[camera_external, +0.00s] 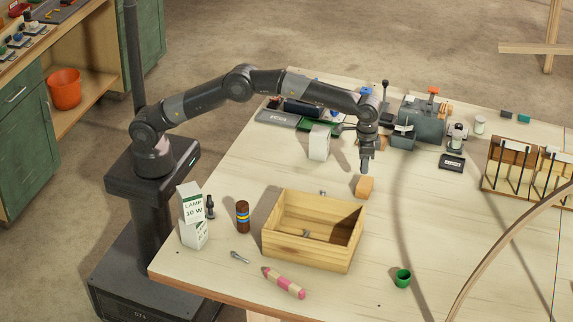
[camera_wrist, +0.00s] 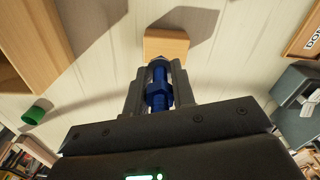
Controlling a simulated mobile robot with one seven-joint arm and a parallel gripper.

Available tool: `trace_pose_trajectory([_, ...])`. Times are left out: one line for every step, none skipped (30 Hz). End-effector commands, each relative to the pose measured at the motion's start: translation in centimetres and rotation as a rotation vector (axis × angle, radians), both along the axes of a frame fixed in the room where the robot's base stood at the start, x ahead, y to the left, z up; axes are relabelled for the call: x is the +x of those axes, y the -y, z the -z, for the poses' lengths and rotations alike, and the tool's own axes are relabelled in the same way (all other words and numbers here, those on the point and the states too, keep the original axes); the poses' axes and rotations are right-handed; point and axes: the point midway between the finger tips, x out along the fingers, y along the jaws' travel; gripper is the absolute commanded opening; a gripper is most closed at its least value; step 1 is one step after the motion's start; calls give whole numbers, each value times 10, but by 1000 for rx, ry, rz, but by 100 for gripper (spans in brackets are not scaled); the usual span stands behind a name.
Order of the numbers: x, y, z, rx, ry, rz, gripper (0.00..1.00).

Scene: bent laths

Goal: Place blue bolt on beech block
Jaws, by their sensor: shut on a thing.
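My gripper (camera_external: 366,168) points down at the middle of the table, just over the beech block (camera_external: 365,187). In the wrist view my gripper (camera_wrist: 158,75) is shut on the blue bolt (camera_wrist: 158,95), which sits between the two dark fingers. The beech block (camera_wrist: 166,43) shows just beyond the fingertips there. The bolt's tip appears at the block's near edge; I cannot tell whether they touch. In the external view the bolt is hidden or too small to make out.
An open wooden box (camera_external: 313,248) stands just left and in front of the block. A white block (camera_external: 319,143) stands behind to the left, and a grey machine (camera_external: 422,122) behind to the right. A green cup (camera_external: 403,278) is near the front. Table right of the block is clear.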

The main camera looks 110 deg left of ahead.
Motion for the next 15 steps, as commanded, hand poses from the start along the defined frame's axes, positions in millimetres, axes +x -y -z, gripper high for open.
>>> trace_pose_trajectory([3, -5, 3, -1, 0, -2, 0])
trace_pose_trajectory([3, -7, 4, -1, 1, -1, 0])
trace_pose_trajectory([4, -8, 5, -1, 1, -1, 0])
trace_pose_trajectory([5, -9, 6, -1, 1, 0, 0])
trace_pose_trajectory([5, -9, 7, -1, 0, 0, 0])
trace_pose_trajectory([5, -9, 9, -1, 0, 1, 0])
trace_pose_trajectory([5, -9, 12, -1, -1, 1, 0])
trace_pose_trajectory([5, -9, 15, -2, -2, 1, 0])
trace_pose_trajectory([4, -9, 21, -2, -2, 1, 0])
trace_pose_trajectory([4, -9, 25, -2, -3, 1, 0])
trace_pose_trajectory([4, -9, 30, -2, -3, 1, 0])
trace_pose_trajectory([4, -9, 37, -2, -3, 1, 0])
trace_pose_trajectory([4, -9, 41, -2, -2, 1, 0])
trace_pose_trajectory([4, -9, 44, -2, -3, 1, 0])
trace_pose_trajectory([4, -9, 46, -1, -1, 1, 0])
